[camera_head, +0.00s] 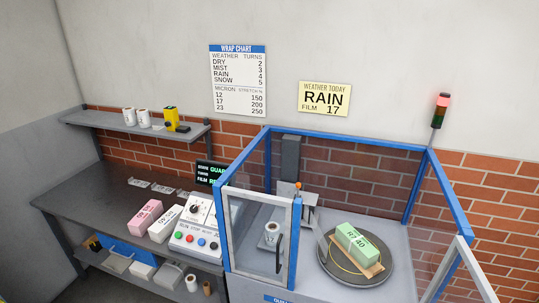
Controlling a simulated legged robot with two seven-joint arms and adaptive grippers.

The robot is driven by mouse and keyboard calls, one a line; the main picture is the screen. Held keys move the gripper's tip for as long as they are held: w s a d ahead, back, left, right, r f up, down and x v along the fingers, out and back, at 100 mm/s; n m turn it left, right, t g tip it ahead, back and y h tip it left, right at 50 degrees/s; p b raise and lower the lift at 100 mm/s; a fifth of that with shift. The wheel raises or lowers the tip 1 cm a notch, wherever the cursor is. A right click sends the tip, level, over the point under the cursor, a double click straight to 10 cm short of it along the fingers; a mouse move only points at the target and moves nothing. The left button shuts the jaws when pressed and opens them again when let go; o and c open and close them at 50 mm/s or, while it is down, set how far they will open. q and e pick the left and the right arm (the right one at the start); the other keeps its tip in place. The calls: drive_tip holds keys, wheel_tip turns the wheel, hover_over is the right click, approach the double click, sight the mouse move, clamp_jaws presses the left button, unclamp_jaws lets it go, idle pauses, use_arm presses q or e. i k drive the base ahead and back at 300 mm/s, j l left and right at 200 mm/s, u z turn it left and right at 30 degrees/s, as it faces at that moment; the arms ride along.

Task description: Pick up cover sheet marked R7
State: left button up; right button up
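A green block (351,241) with dark lettering that looks like "R7 40" sits on a tan board (371,270) on the round dark turntable (340,276), inside the blue-framed enclosure. Several small pale flat pieces (162,188) lie in a row along the back of the dark counter; any marks on them are too small to read. I cannot tell which thing is a cover sheet marked R7. Neither of my grippers is in view.
The enclosure's framed glass door (262,238) stands at its front left. A control box (196,236), a white block (165,224) and a pink block (146,214) sit on the counter (90,204). A shelf (120,123) holds rolls. A red lamp (441,105) is lit.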

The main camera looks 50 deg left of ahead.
sight(136, 183)
drive_tip(key=u, duration=2.7)
drive_tip(key=z, duration=0.3)
drive_tip(key=i+j+z, duration=0.1)
drive_tip(key=j+z, duration=0.2)
drive_tip(key=z, duration=0.15)
drive_tip(key=j+z, duration=0.3)
drive_tip(key=z, duration=0.2)
drive_tip(key=j+z, duration=0.45)
drive_tip(key=i+l, duration=0.05)
